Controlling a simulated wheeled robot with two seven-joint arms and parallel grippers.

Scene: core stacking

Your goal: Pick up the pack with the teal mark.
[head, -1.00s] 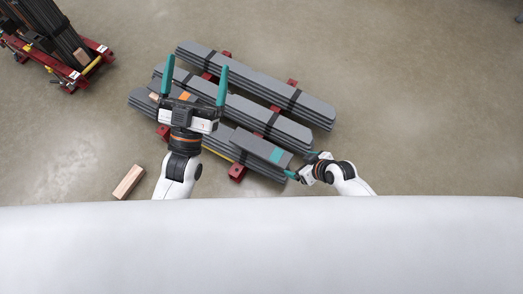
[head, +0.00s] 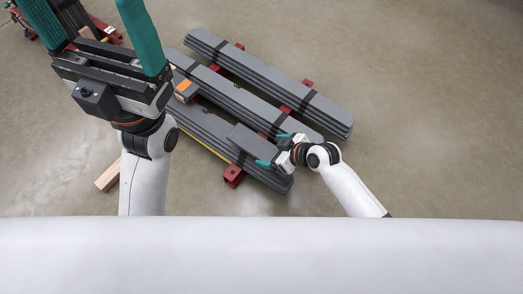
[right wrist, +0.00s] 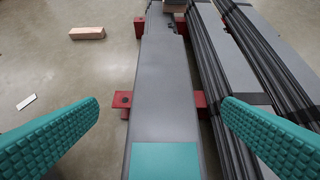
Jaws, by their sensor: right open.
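The pack with the teal mark is a long flat grey pack (head: 247,140) at the near end of the front row. In the head view my right gripper hides its teal mark. In the right wrist view the pack (right wrist: 165,80) runs away from me, with the teal mark (right wrist: 165,160) at the bottom. My right gripper (head: 270,149) is open over this end, one finger to each side of the pack, apart from it. My left gripper (head: 88,20) is open and empty, raised close to the camera at upper left.
Strapped grey stacks (head: 275,80) lie behind on red supports (head: 234,175). A wooden block (head: 107,176) lies on the floor at left. A loaded red cart (head: 104,30) is partly hidden. Floor at right is clear.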

